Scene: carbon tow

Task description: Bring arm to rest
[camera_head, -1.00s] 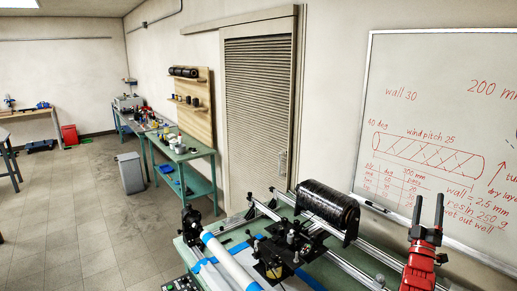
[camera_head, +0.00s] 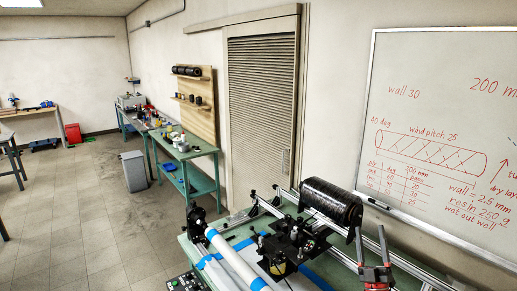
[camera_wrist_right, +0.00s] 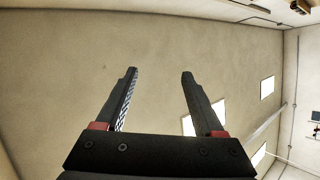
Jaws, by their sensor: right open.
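My right gripper (camera_head: 371,243) shows at the lower right in the head view, its two dark fingers pointing up and its red body partly cut off by the bottom edge. It is open and empty, in front of the winding machine's rails. In the right wrist view the two fingers (camera_wrist_right: 157,80) stand apart with nothing between them, against a plain wall or ceiling with bright panels. My left gripper is not in view. The black wound spool (camera_head: 331,203) lies on the machine, left of and beyond my right gripper. A white tube (camera_head: 238,260) lies at the machine's front left.
The winding machine's rails (camera_head: 407,256) run across the green bench at lower right. A whiteboard (camera_head: 446,120) hangs on the wall behind. A green workbench (camera_head: 198,153) with bottles stands further back, with a grey bin (camera_head: 134,172) beside it.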

